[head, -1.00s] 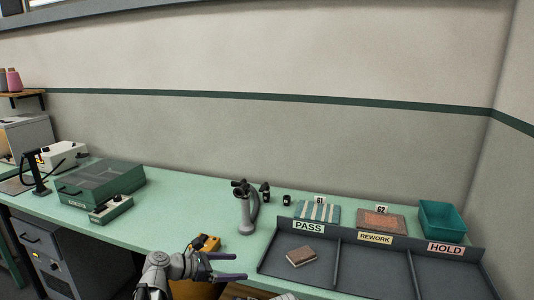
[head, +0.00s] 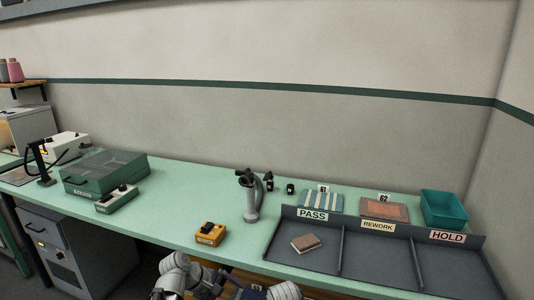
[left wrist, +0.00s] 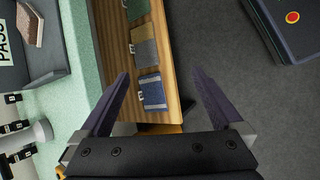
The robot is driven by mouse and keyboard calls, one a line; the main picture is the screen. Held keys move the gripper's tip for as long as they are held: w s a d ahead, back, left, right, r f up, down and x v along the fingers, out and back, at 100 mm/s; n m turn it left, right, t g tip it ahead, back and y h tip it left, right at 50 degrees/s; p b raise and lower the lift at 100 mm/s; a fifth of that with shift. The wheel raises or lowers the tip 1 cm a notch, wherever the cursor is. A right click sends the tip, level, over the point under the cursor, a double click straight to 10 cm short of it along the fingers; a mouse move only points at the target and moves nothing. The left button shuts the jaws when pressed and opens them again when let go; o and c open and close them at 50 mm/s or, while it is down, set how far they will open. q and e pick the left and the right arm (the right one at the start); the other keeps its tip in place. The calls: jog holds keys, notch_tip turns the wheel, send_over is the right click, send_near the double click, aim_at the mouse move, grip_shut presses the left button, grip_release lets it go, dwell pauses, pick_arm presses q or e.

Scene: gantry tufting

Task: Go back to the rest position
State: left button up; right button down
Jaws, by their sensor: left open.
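My left gripper (left wrist: 160,82) is open and empty in the left wrist view, its two dark fingers spread. It hangs over the front of the bench, above a wooden rack (left wrist: 184,75) of tagged fabric samples and the grey floor. In the head view my left arm is low at the bottom edge, and its gripper is largely cut off there. A brown sample (head: 306,243) lies in the PASS compartment of the grey tray (head: 341,250), apart from the gripper. My right gripper is not identifiable in these views.
A yellow box (head: 211,233) sits near the bench's front edge. A grey upright tool (head: 250,202) stands behind it. Samples tagged 61 (head: 321,202) and 62 (head: 384,209) and a teal bin (head: 444,210) are behind the tray. Green bench top (head: 175,195) is clear left of the tool.

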pick_arm(q)
jog(key=s+a+f+m+g+y, duration=0.2)
jog(key=s+a+f+m+y, duration=0.2)
jog(key=s+a+m+y, duration=0.5)
jog(key=s+d+r+m+p, duration=0.2)
jog(key=d+m+p, duration=0.1)
jog(key=d, duration=0.3)
jog(key=s+d+r+m+h+p, duration=0.1)
jog(key=s+d+r+m+p, duration=0.1)
jog(key=d, duration=0.5)
jog(key=shift+s+d+r+m+g+p, duration=0.25)
jog(key=shift+s+r+m+g+p, duration=0.2)
jog(key=shift+r+m, duration=0.4)
